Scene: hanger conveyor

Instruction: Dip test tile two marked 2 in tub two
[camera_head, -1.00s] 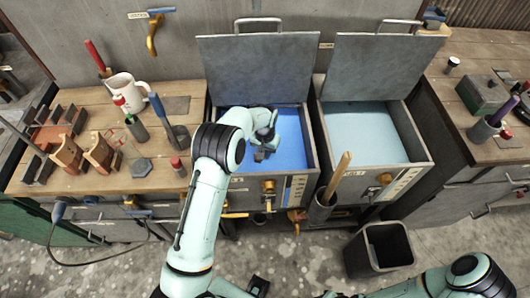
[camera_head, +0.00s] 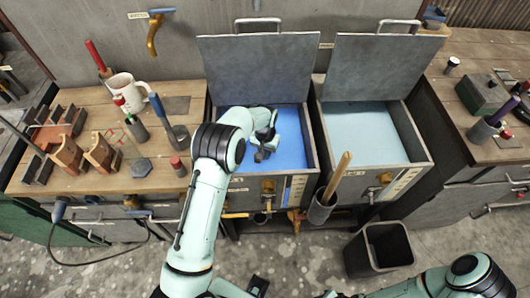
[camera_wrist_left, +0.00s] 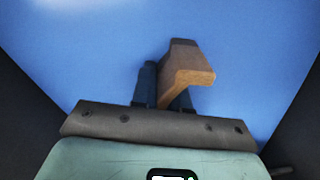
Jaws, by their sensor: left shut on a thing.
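My left gripper (camera_head: 262,153) reaches down into the open left tub (camera_head: 312,155), which holds bright blue liquid (camera_head: 291,135). In the left wrist view its two dark fingers (camera_wrist_left: 165,93) are shut on a brown tile (camera_wrist_left: 192,68) over the blue surface. Whether the tile touches the liquid I cannot tell, and no number shows on it. The right tub (camera_head: 420,150) holds paler blue liquid (camera_head: 365,137). The tub labels are too small to read. Brown blocks (camera_head: 68,155) stand on the left bench. My right gripper is out of view.
Raised grey lids (camera_head: 258,68) (camera_head: 378,66) stand behind both tubs. A holder (camera_head: 320,209) with a wooden-handled tool is in front between them. A black bin (camera_head: 355,256) stands on the floor. The left bench carries a white jug (camera_head: 125,92) and tools.

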